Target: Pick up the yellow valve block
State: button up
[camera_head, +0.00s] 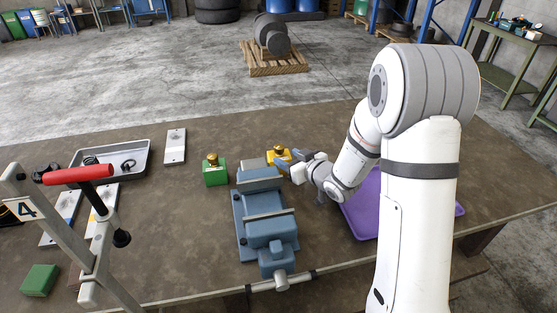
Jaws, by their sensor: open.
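The yellow valve block (279,155) stands on the brown table behind the blue vise, with a brass-coloured fitting on top. My gripper (281,163) is at the block's near side, its grey fingers reaching left from my white arm. The jaws are open. The fingers and wrist partly hide the block's lower right part. I cannot tell from this view whether the fingers touch the block or are around it.
A blue vise (264,222) stands at the table's front edge. A green valve block (215,170) is to its left. A purple tray (364,211) lies under my arm. A grey tray (137,147) and a red-handled press (80,174) are at left. The table's far right is clear.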

aim_at(282, 151)
jog(key=x, duration=0.1)
jog(key=p+x, duration=0.1)
jog(key=x, duration=0.1)
jog(key=p+x, duration=0.1)
jog(key=x, duration=0.1)
jog(key=shift+w+r, duration=0.35)
jog(key=shift+w, duration=0.05)
jog(key=shift+w+a+f+p, duration=0.2)
jog(key=shift+w+a+p, duration=0.1)
jog(key=shift+w+p, duration=0.05)
jog(key=shift+c, duration=0.4)
grip_shut()
jog(key=shift+r, duration=0.1)
